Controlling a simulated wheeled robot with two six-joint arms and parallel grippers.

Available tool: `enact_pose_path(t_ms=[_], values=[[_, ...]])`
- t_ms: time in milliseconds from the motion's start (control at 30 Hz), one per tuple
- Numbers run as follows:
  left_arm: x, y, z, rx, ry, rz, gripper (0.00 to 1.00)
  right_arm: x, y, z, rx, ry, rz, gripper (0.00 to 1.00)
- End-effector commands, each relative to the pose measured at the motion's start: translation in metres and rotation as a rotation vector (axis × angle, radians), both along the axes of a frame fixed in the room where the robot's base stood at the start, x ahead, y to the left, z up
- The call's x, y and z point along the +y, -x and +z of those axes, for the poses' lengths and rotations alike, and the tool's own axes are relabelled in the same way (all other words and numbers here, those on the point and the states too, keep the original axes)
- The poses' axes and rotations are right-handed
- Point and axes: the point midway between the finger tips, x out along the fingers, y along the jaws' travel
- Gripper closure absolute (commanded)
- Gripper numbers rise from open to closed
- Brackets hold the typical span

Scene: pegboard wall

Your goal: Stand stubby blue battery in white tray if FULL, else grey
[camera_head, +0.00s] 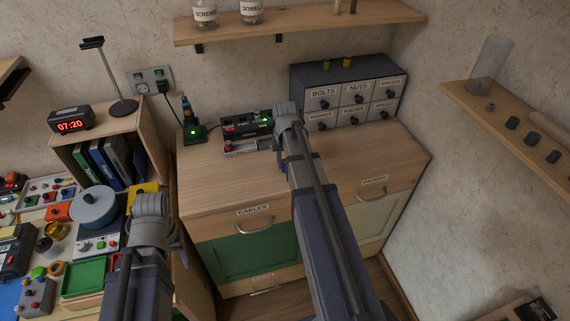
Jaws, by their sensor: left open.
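I cannot make out the stubby blue battery. A white tray (29,189) with small parts lies at the far left of the workbench; I cannot tell whether it is the task's tray. I cannot pick out a grey tray. My left gripper (175,240) is over the right side of the workbench, mostly hidden by its own arm; its fingertips do not show clearly.
The workbench holds a green tray (86,279), a blue-grey round thing (93,206) and several devices. The cabinet top's right side is clear.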

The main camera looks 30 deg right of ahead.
Motion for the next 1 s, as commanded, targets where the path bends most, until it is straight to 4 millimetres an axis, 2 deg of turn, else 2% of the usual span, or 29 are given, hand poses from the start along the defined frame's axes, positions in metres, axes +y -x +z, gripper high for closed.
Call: enact_pose_path(t_ms=[267, 800, 1000], values=[[0.000, 0.000, 0.018, 0.000, 0.000, 0.000, 0.39, 0.000, 0.000, 0.018, 0.000, 0.000, 0.000, 1.00], [0.000, 0.000, 0.095, 0.000, 0.000, -0.001, 0.39, 0.000, 0.000, 0.095, 0.000, 0.000, 0.000, 1.00], [0.000, 0.000, 0.101, 0.000, 0.000, -0.001, 0.39, 0.000, 0.000, 0.101, 0.000, 0.000, 0.000, 1.00]])
